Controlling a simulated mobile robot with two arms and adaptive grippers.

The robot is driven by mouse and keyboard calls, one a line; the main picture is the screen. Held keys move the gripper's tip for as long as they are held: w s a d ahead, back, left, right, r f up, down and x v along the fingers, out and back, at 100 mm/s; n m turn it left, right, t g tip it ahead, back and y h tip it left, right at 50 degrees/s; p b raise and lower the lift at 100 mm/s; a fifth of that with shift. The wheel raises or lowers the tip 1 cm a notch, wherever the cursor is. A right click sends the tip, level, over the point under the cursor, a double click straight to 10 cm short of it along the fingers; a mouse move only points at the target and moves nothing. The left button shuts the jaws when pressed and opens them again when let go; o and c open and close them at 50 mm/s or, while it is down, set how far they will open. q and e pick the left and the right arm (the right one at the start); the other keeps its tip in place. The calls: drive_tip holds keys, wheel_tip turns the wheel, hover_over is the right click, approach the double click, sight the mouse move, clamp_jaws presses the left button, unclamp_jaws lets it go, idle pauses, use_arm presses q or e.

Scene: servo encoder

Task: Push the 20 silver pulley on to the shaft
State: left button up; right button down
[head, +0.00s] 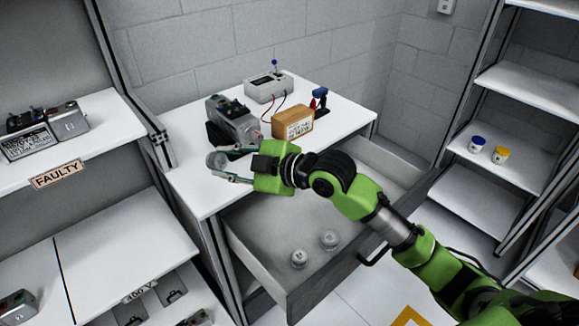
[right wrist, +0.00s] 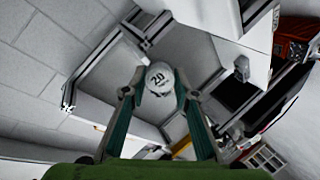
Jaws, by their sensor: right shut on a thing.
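My right gripper (head: 222,166) is shut on a silver pulley (head: 217,160) above the left front part of the white table. In the right wrist view the silver pulley (right wrist: 160,78) shows a face marked "20" between the two fingertips. A grey and black servo unit (head: 235,122) stands on the table just behind the gripper. The pulley is close to the unit; I cannot tell whether they touch. I cannot make out the shaft clearly in either view. My left gripper is not in view.
A wooden block with a label (head: 293,122), a grey box with a blue-tipped lever (head: 268,87) and a blue and red tool (head: 319,99) stand on the table (head: 352,108). Shelves flank both sides.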

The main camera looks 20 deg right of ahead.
drive_tip(key=w+d+f+m+t+h+b, duration=0.1)
drive_tip(key=d+f+m+t, duration=0.15)
drive_tip(key=d, duration=0.55)
drive_tip(key=d+f+m+t+h+b, duration=0.1)
drive_tip(key=d+f+t+h, duration=0.15)
drive_tip(key=d, duration=0.45)
drive_tip(key=x, duration=0.7)
drive_tip(key=shift+t+p, duration=0.4)
drive_tip(key=shift+f+m, duration=0.15)
drive_tip(key=shift+m, duration=0.1)
drive_tip(key=shift+d+f+b, duration=0.1)
drive_tip(key=shift+b, duration=0.2)
drive_tip(key=shift+w, duration=0.5)
drive_tip(key=c, duration=1.5)
unclamp_jaws()
